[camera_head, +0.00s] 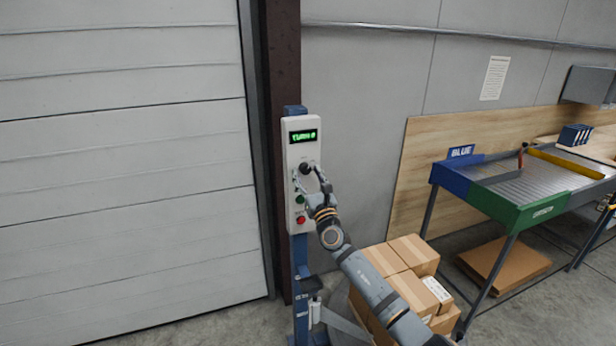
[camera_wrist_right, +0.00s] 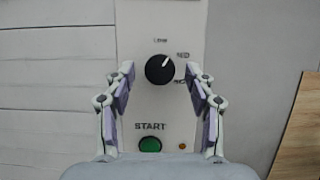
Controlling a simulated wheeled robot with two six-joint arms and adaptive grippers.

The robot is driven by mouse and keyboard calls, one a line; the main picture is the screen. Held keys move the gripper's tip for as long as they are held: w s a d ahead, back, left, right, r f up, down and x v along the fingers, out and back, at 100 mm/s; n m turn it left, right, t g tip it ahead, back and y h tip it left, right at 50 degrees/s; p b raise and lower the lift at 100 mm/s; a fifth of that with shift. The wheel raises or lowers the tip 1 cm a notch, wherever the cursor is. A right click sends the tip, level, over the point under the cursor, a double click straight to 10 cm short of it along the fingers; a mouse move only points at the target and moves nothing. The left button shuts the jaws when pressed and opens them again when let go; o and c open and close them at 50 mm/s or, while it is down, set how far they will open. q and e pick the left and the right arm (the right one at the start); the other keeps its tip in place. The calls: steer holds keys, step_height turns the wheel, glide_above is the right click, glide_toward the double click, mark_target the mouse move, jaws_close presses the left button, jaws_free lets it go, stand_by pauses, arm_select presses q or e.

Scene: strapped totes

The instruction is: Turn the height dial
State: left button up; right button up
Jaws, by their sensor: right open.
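The height dial (camera_wrist_right: 160,69) is a round black knob with a white pointer line on a pale control panel (camera_wrist_right: 133,20). Its pointer is tilted up and to the right, between the LOW and MED marks. In the head view the dial (camera_head: 306,168) sits below a green-lit display (camera_head: 303,136). My right gripper (camera_head: 311,178) is at the panel, and in the wrist view its open fingers (camera_wrist_right: 160,78) stand on either side of the dial with gaps, not touching it. My left gripper is not in view.
A green START button (camera_wrist_right: 150,145) is below the dial, and a red button (camera_head: 300,220) is lower on the panel. Stacked cardboard boxes (camera_head: 412,254) stand under my right arm. A sorting table (camera_head: 535,212) is at the right. A shutter door (camera_head: 120,150) fills the left.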

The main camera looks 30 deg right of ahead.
steer(key=c, duration=1.1)
steer(key=shift+c, duration=0.2)
steer(key=shift+m+h, duration=0.4)
steer(key=shift+m, duration=0.1)
steer(key=m+h, duration=0.1)
steer(key=m, duration=0.1)
steer(key=m+g+h, duration=0.1)
steer(key=m, duration=0.1)
steer(key=m+g+h+p, duration=0.1)
steer(key=m, duration=0.1)
steer(key=shift+w+a+r+m, duration=0.1)
steer(key=shift+a+m, duration=0.2)
steer(key=shift+m, duration=0.1)
steer(key=m+g+h, duration=0.1)
steer(key=m, duration=0.2)
steer(key=m+g+h, duration=0.1)
steer(key=m, duration=0.1)
steer(key=shift+a+r+m+p, duration=0.15)
steer(key=shift+m+p, duration=0.25)
steer(key=m+g, duration=0.1)
steer(key=m, duration=0.1)
steer(key=m+g+p, duration=0.1)
steer(key=m, duration=0.2)
steer(key=shift+a+r, duration=0.1)
steer(key=shift+r, duration=0.1)
steer(key=shift+r+m+g+p, duration=0.1)
steer(key=shift+m+g+p, duration=0.75)
steer(key=shift+m, duration=1.05)
